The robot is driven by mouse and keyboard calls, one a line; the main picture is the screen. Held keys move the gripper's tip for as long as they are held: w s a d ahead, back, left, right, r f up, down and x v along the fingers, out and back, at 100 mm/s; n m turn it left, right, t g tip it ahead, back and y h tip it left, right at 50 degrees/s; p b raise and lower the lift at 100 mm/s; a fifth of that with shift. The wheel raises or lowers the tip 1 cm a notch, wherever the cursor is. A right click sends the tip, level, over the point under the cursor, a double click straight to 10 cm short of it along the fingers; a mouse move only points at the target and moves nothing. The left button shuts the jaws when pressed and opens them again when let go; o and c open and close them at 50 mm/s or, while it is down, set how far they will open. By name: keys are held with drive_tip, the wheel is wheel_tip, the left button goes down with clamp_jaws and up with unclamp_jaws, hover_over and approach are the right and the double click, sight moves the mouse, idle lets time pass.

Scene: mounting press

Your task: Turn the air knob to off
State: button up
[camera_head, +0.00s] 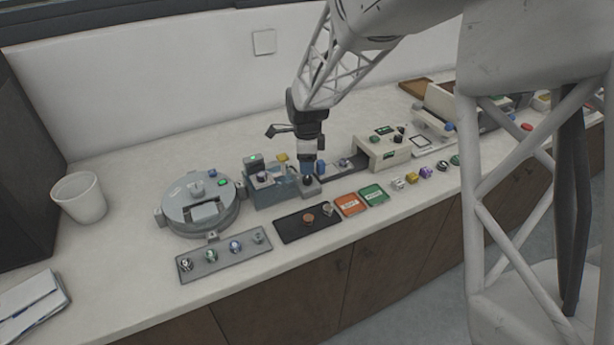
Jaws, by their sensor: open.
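My gripper (309,168) hangs from the arm and points down over the right end of a grey-blue press unit (268,197) in the middle of the counter. A dark knob (308,180) shows right at its fingertips; I cannot tell whether they touch it. The jaws are open, but the finger gap is too small to make out. A second dark knob (262,177) sits on the left part of the unit, below a small box with a green light (253,158). I cannot read any label, so which knob is the air knob and its setting are unclear.
A round grey machine (199,205) stands left of the unit. In front lie a grey tray (222,259) with several round samples, a black mat (290,229), and orange (347,204) and green (373,195) cards. A beige device (382,152) stands to the right.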

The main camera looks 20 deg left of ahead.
sight(307, 178)
drive_tip(key=shift+f, duration=2.85)
drive_tip(key=shift+c, duration=0.3)
drive_tip(key=c, duration=0.9)
drive_tip(key=shift+n, duration=0.4)
drive_tip(key=n, duration=0.3)
drive_tip(key=shift+d+n, duration=0.1)
drive_tip(key=shift+n, duration=1.9)
